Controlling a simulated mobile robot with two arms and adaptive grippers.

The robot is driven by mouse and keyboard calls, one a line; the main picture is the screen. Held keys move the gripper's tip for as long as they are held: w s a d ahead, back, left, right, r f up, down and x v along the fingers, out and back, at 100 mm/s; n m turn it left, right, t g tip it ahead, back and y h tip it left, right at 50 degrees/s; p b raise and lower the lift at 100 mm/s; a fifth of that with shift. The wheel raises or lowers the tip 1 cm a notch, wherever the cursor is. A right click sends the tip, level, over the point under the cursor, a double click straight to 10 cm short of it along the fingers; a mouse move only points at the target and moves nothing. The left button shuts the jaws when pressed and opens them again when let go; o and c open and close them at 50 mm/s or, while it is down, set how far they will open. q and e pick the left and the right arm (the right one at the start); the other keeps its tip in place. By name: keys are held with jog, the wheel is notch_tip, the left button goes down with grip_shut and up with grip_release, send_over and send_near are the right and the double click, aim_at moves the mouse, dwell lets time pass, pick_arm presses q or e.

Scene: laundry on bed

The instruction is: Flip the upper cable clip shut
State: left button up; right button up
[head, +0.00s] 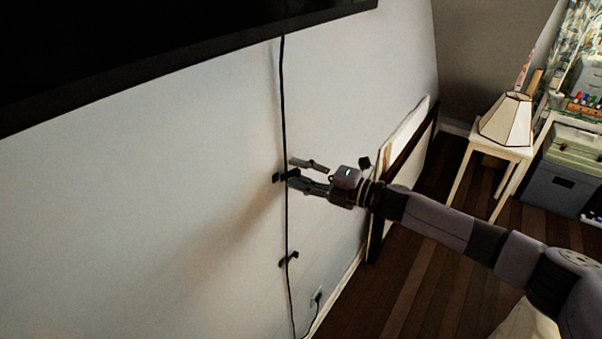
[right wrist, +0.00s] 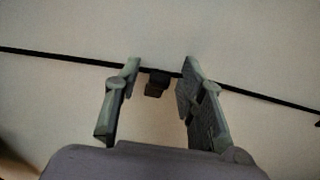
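The upper cable clip (head: 276,178) is a small dark piece on the white wall, at the black cable (head: 284,100) that hangs down from the screen. My right gripper (head: 290,172) is at the clip, with its fingers apart and pointing at the wall. In the right wrist view the clip (right wrist: 157,83) shows as a dark block between the two open fingers (right wrist: 160,66), with a gap to each. The cable (right wrist: 50,54) runs behind the fingertips. I cannot tell whether the clip's flap is open or shut. My left gripper is not in view.
A lower cable clip (head: 289,259) sits further down the same cable. A wall outlet (head: 317,295) is near the floor. The black screen (head: 170,45) overhangs above. A framed panel (head: 400,150) leans on the wall to the right, near my arm. The wall to the left is bare.

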jog(key=v, duration=1.2)
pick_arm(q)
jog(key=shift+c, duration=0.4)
